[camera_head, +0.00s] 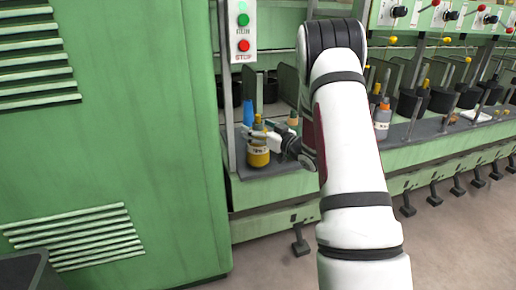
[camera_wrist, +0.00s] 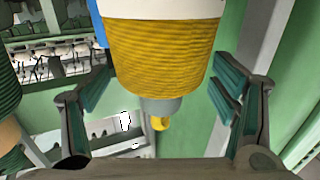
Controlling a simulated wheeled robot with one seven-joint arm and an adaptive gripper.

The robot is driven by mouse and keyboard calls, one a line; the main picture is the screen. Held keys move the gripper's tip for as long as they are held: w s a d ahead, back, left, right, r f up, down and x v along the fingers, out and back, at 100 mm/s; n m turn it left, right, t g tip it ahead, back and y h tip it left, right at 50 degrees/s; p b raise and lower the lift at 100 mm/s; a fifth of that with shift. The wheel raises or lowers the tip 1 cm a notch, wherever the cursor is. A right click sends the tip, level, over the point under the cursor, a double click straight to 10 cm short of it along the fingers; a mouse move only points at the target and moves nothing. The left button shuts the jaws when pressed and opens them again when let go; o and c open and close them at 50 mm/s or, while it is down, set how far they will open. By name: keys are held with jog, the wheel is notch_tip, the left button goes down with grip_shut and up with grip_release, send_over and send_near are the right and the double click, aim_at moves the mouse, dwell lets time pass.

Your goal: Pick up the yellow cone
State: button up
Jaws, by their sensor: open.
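The yellow cone (camera_head: 258,158), with a white label band, stands on the grey ledge of the green machine in the head view. In the wrist view the yellow cone (camera_wrist: 160,58) fills the upper middle, its grey neck and small yellow tip pointing down the picture. My gripper (camera_head: 268,137) is at the cone's upper part in the head view. In the wrist view my gripper (camera_wrist: 160,92) is open, with one finger pair on each side of the cone and visible gaps between. The cone's far side is hidden.
A blue cone (camera_head: 248,113) stands close behind the yellow one. A white-and-orange cone (camera_head: 382,119) stands right of my arm. A green cabinet (camera_head: 110,130) and a post with a button panel (camera_head: 243,30) flank the ledge on the left. A dark green cone (camera_wrist: 8,90) shows at the wrist view's left edge.

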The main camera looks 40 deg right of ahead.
grip_shut()
jog(key=shift+r, duration=0.1)
